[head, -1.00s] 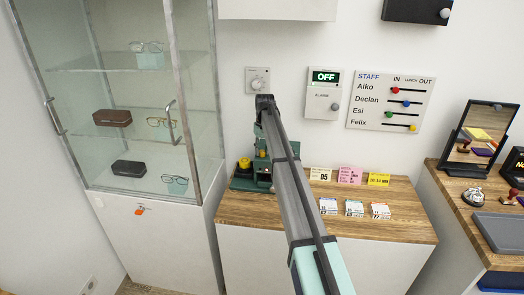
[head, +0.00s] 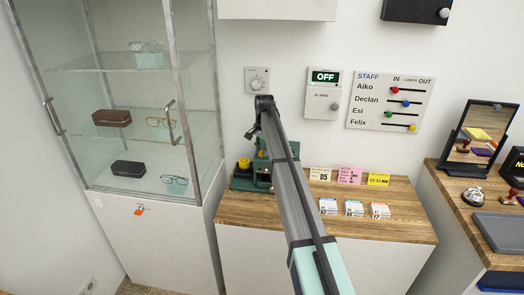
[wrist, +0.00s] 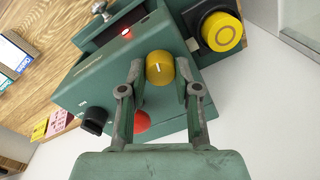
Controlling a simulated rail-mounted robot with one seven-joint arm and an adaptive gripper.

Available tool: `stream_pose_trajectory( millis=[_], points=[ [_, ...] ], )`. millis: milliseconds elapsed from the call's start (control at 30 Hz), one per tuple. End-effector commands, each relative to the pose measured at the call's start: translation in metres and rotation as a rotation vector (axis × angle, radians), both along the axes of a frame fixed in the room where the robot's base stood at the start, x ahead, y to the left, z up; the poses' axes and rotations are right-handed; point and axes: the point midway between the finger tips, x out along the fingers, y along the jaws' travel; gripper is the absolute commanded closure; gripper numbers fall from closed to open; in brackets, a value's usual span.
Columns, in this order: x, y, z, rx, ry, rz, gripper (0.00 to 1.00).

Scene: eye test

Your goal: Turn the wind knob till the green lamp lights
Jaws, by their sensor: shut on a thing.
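The green machine (head: 241,183) stands at the left end of the wooden counter; it fills much of the wrist view (wrist: 75,88). My gripper (wrist: 160,72) has its two fingers either side of a round yellow knob (wrist: 159,67) with a white pointer line, shut on it. Whether this is the wind knob cannot be told, as no label is legible. I see no lit green lamp. In the head view my arm hides the knob and most of the machine's front.
A yellow push button (wrist: 222,32) in a black housing sits beside the knob. A black knob (wrist: 94,120) and a red button (wrist: 141,121) are on the machine too. A glass cabinet (head: 208,130) stands close on the left. Small cards (head: 353,208) lie on the counter.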

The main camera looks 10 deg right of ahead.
Motion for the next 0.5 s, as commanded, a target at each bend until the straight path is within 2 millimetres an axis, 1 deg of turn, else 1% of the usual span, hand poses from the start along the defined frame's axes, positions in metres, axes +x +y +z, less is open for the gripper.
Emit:
stream_pose_trajectory(
  millis=[33,500],
  points=[
    [-0.0028,-0.0001,-0.0021,0.0,0.006,-0.045,1.0],
    [-0.0037,0.0005,-0.0022,0.0,0.006,-0.49,1.0]
  ],
)
